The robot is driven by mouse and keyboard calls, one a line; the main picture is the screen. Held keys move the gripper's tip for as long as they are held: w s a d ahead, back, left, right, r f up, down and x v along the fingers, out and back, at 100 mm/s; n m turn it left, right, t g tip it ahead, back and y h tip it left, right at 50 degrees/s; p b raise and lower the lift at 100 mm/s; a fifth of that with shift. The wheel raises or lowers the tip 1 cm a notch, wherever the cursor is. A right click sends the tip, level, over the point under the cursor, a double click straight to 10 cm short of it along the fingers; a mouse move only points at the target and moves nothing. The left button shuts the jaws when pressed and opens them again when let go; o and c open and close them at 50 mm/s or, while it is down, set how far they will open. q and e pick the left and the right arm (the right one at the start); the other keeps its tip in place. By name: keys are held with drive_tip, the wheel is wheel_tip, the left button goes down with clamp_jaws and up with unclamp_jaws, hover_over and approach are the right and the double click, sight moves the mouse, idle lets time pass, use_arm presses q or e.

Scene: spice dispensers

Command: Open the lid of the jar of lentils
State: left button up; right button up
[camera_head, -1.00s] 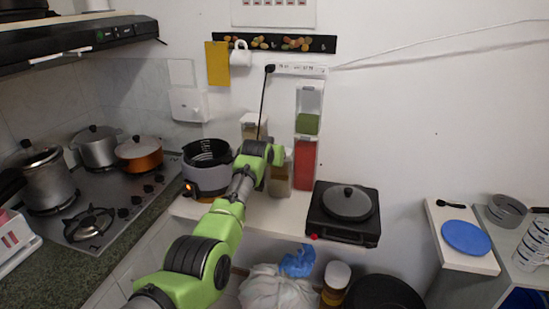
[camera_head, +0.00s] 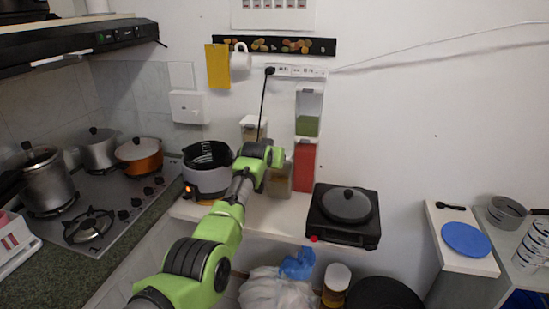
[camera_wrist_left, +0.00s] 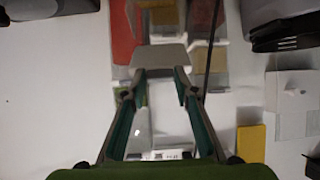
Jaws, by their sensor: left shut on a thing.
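Clear jars stand in two stacks against the wall. The right stack has a green-filled jar (camera_head: 307,126) above a red-filled one (camera_head: 304,168). The left stack has an upper jar (camera_head: 251,123) and a lower jar (camera_head: 281,184) with tan or brown contents, partly hidden by my arm. I cannot read which holds lentils. My left gripper (camera_wrist_left: 159,72) is at the lower left jar. Its fingers are closed on the edge of a pale flap-like lid (camera_wrist_left: 160,56) in the wrist view. The head view hides the fingertips behind my wrist. My right gripper is not in view.
A black-and-grey appliance (camera_head: 208,172) stands left of the jars. A black hotplate (camera_head: 341,228) with a lidded pan (camera_head: 347,203) stands on the right. A black cable (camera_head: 263,105) hangs in front of the left stack. The stove with pots (camera_head: 138,155) is farther left.

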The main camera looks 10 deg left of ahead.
use_arm(q)
drive_tip(key=shift+r, duration=0.2)
drive_tip(key=o, duration=0.8)
drive_tip(key=shift+s+f, duration=0.1)
drive_tip(key=shift+s, duration=0.05)
drive_tip(key=shift+v, duration=5.95)
